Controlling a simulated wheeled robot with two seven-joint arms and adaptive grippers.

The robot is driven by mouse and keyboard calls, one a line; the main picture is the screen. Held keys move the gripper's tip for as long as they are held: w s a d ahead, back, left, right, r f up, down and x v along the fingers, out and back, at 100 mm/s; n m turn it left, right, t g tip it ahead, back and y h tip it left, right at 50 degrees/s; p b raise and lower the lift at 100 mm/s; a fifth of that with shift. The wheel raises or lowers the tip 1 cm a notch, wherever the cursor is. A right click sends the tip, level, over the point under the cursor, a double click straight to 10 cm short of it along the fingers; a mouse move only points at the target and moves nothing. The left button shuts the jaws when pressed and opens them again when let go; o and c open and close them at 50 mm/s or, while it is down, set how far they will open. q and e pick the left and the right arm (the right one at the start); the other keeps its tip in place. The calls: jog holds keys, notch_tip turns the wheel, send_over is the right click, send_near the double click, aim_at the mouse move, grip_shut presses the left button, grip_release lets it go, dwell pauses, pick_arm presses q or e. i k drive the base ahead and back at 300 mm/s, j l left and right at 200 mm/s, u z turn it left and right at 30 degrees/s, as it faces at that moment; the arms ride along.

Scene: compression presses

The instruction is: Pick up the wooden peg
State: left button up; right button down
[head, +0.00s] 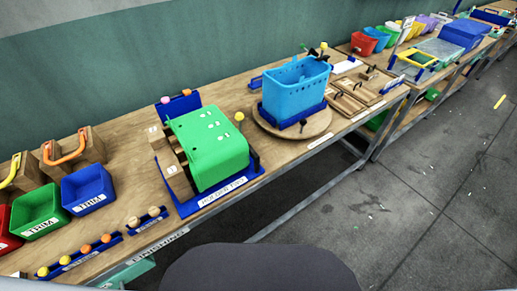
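Two small round-topped, wood-coloured pieces, the left one (133,221) and the right one (154,211), stand in a short blue rack (145,223) near the front edge of the table. I cannot tell which, if either, is the wooden peg. A longer blue rack (75,262) to their left holds several yellow and orange round-topped pieces. Neither of my grippers is in view.
A green press cover (208,146) on a blue base stands right of the racks. Blue (88,188) and green (37,211) bins stand to the left. A large blue bin (295,88) stands on a round wooden turntable (265,124). The floor (430,190) at the right is mostly clear.

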aim_at(134, 222)
jog(key=u, duration=1.7)
